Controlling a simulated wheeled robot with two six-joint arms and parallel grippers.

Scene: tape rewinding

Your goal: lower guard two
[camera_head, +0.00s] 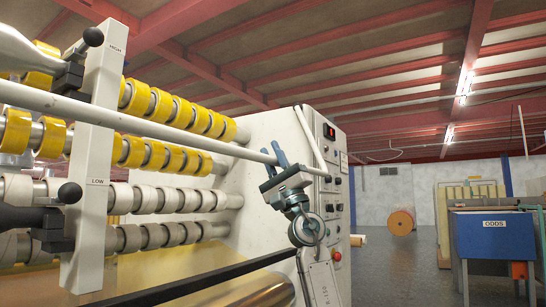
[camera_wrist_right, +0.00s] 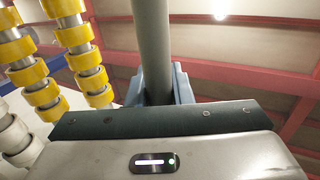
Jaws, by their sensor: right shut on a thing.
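A long light-grey guard bar (camera_head: 150,125) slants across the front of the tape machine, from the left edge down to the machine's end panel. I cannot tell from any label whether it is guard two. My right gripper (camera_head: 276,152) is at the bar's right part, its blue fingers on either side of it. In the right wrist view the bar (camera_wrist_right: 153,45) runs up between the two blue fingers (camera_wrist_right: 157,85), and the gripper is shut on it. My left gripper is not in view.
A white bracket (camera_head: 96,160) marked HIGH and LOW stands at the left with black knobs. Rows of yellow tape rolls (camera_head: 155,103) and white rolls (camera_head: 145,198) lie behind the bar. The end panel (camera_head: 270,125) has buttons. A blue ODDS bin (camera_head: 490,235) stands far right.

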